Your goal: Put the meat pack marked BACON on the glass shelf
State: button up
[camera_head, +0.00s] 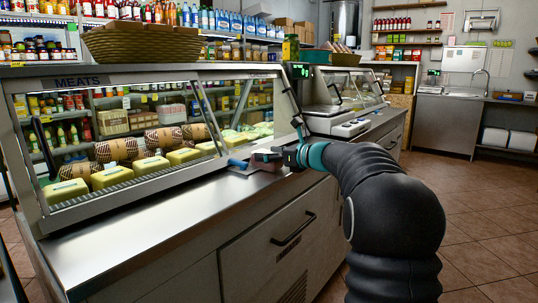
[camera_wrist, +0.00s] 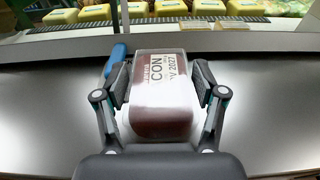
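The meat pack (camera_wrist: 162,85) is dark red with a white label. My gripper (camera_wrist: 162,78) has one finger against each side of the pack. In the head view the pack (camera_head: 266,155) is at the tip of my gripper (camera_head: 287,156), low over the steel counter; I cannot tell whether it touches it. The glass display case (camera_head: 150,140) marked MEATS stands just behind. A separate glass shelf is hard to make out inside it.
A blue-handled object (camera_head: 237,164) lies on the counter beside the pack. Yellow packs (camera_head: 148,166) and netted rolls (camera_head: 165,138) fill the case. The steel counter (camera_head: 150,235) is bare at the front left. A wicker basket (camera_head: 143,43) sits on the case.

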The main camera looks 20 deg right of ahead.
jog(key=shift+o, duration=0.9)
jog(key=shift+r, duration=0.15)
jog(key=v, duration=1.2)
jog(key=shift+a, duration=0.1)
